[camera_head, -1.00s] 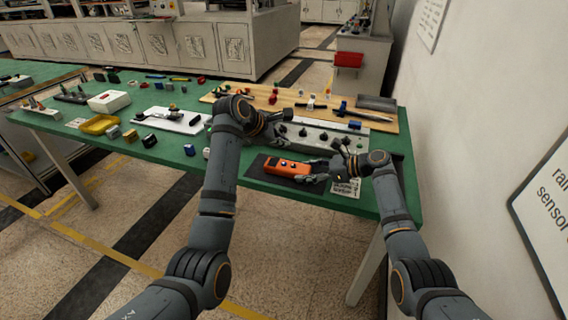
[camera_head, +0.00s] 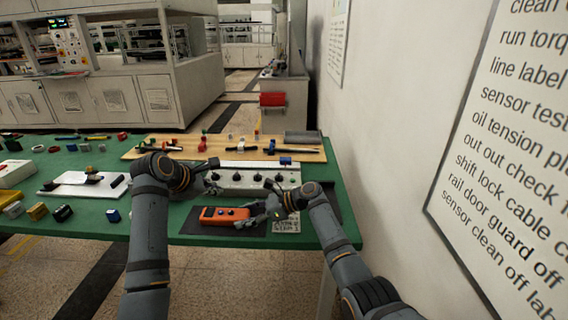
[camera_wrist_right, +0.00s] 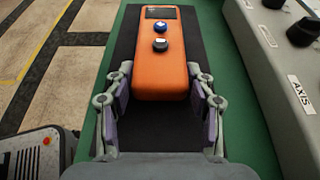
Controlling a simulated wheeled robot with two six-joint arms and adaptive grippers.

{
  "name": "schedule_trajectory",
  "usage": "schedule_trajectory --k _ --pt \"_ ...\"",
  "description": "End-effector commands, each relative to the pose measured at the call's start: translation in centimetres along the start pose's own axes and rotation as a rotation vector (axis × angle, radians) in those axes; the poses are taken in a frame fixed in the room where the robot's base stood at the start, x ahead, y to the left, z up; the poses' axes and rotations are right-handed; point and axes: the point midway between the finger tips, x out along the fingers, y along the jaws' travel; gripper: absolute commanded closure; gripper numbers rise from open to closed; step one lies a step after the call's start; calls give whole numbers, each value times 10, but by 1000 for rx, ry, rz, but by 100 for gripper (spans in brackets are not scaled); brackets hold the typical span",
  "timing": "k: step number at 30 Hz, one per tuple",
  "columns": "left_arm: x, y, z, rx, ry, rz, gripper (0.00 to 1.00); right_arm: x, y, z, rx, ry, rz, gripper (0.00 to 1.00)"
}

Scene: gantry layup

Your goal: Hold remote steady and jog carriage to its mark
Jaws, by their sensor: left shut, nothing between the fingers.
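The orange remote (camera_head: 222,216) lies on a dark mat (camera_head: 200,229) near the front edge of the green table.
The grey panel (camera_head: 244,178) with several black knobs stands behind the remote. A wooden board (camera_head: 140,153) with small parts lies behind it. A white tray (camera_head: 78,190) is to the left. A wall (camera_head: 390,130) with a text sign closes off the right.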

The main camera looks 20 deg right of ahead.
Motion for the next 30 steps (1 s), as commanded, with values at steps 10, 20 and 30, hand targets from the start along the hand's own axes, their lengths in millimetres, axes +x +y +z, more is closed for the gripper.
schedule_trajectory --k 10,20,30 --pt "0 0 0 0 0 0 100 0 0 0 0 0 0 19" --pt "0 0 0 0 0 0 100 -25 -1 -1 -1 2 -3 19" --pt "0 0 0 0 0 0 100 -102 -1 -1 0 3 -2 19"
